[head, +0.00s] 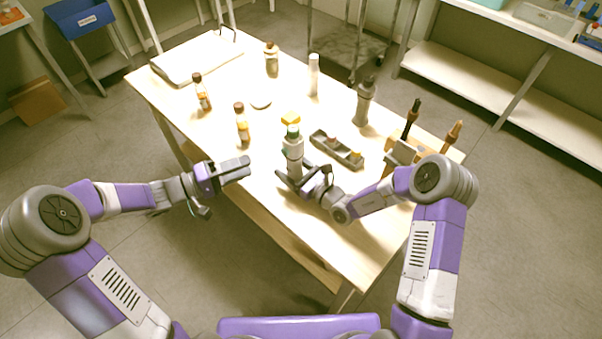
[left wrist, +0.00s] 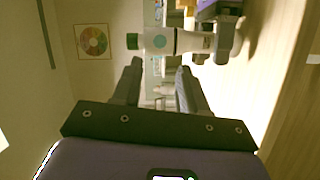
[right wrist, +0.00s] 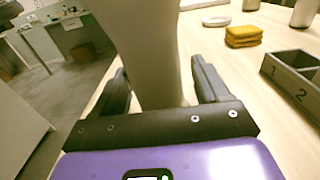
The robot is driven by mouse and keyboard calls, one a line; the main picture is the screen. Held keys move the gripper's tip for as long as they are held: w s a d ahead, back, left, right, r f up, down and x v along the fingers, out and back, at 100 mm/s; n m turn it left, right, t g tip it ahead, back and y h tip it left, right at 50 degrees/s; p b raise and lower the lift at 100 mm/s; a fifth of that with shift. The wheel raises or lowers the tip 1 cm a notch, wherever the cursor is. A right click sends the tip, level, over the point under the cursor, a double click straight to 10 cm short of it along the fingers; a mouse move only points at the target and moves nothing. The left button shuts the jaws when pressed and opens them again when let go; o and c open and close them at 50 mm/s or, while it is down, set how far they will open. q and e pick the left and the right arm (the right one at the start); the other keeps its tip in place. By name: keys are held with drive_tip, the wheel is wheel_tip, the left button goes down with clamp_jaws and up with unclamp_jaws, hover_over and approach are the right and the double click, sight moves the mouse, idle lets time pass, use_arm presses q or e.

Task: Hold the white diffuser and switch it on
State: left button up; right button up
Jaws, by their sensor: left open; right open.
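The white diffuser (head: 294,154), a pale bottle with a green top, stands upright near the front edge of the table (head: 335,222). My right gripper (head: 304,177) is open low around it. In the right wrist view the pale body of the diffuser (right wrist: 150,50) rises between the two fingers, with its top out of the picture. My left gripper (head: 247,167) is open and empty, left of the diffuser and apart from it. In the left wrist view the diffuser (left wrist: 175,41) lies sideways across the picture beyond the open fingers, its green cap to the left.
Behind the diffuser are a yellow block (head: 291,118) and a grey numbered tray (head: 337,150). Brown bottles (head: 242,124) stand at the left, a grey bottle (head: 364,103) and a tool holder (head: 402,154) at the right. A white disc (head: 261,102) lies mid-table.

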drive_tip(key=shift+w+a, duration=0.3)
drive_tip(key=shift+c, duration=0.3)
drive_tip(key=c, duration=1)
use_arm(q)
drive_tip(key=shift+c, duration=0.6)
use_arm(e)
drive_tip(key=shift+c, duration=0.5)
use_arm(q)
clamp_jaws()
